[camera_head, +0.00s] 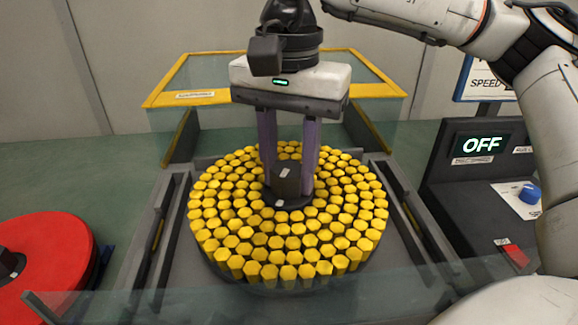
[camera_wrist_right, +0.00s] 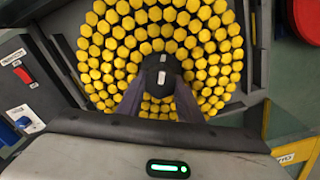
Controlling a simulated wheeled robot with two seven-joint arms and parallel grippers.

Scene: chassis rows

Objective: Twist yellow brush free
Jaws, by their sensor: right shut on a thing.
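The yellow brush (camera_head: 240,222) is a round dark disc covered with rings of yellow hexagonal bristle tufts. It sits flat in a grey frame in the middle of the head view and fills the top of the right wrist view (camera_wrist_right: 110,55). A dark square hub (camera_head: 286,180) stands at its centre; the hub also shows in the wrist view (camera_wrist_right: 160,76). My right gripper (camera_head: 287,186) points down over the brush, its two purple fingers shut on the hub, one on each side. My left gripper is not in view.
A red disc (camera_head: 45,262) with a dark hub lies at the left. A control box (camera_head: 482,150) with an OFF display, a blue knob (camera_head: 529,194) and a red switch (camera_head: 515,256) stands at the right. A yellow-edged clear guard (camera_head: 190,97) stands behind the brush.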

